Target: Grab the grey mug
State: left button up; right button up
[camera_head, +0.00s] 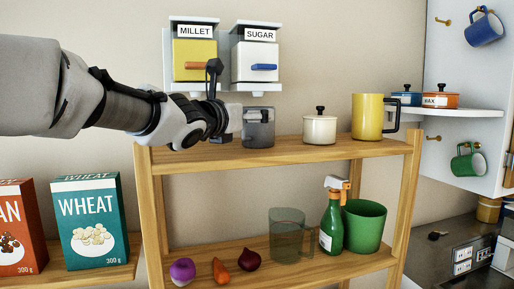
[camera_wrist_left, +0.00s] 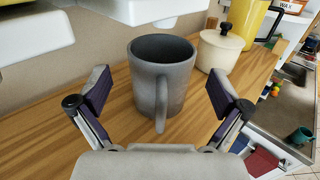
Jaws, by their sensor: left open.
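The grey mug (camera_head: 258,129) stands upright on the top shelf of the wooden rack, under the sugar dispenser. In the left wrist view the mug (camera_wrist_left: 178,88) stands ahead, between the lines of my fingers, with its handle (camera_wrist_left: 161,104) towards me. My left gripper (camera_head: 227,128) is just left of the mug in the head view and partly overlaps its edge. In the left wrist view the gripper (camera_wrist_left: 160,90) is open and empty, a finger to each side. I cannot tell whether it touches the mug. My right gripper is not in view.
A cream lidded pot (camera_head: 320,130) and a yellow mug (camera_head: 368,117) stand right of the grey mug. The millet dispenser (camera_head: 195,55) and sugar dispenser (camera_head: 256,57) hang close above. A see-through mug (camera_head: 287,236) and a spray bottle (camera_head: 331,222) are on the lower shelf.

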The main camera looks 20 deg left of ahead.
pick_arm(q)
jog(key=b, duration=0.4)
jog(key=shift+s+d, duration=0.1)
jog(key=shift+d, duration=0.2)
jog(key=shift+w+r+p, duration=0.4)
jog(key=shift+w+p, duration=0.3)
jog(key=w, duration=0.2)
jog(key=w+p, duration=0.1)
jog(key=shift+w+d+f, duration=0.15)
jog(key=shift+d+f, duration=0.05)
jog(key=shift+f, duration=0.1)
jog(key=shift+w+f, duration=0.15)
jog(key=shift+s+r, duration=0.2)
jog(key=shift+s, duration=0.2)
jog(key=shift+c, duration=1.1)
jog(key=shift+s, duration=0.15)
jog(key=c, duration=1.1)
jog(key=shift+c, duration=0.9)
jog(key=shift+w, duration=0.2)
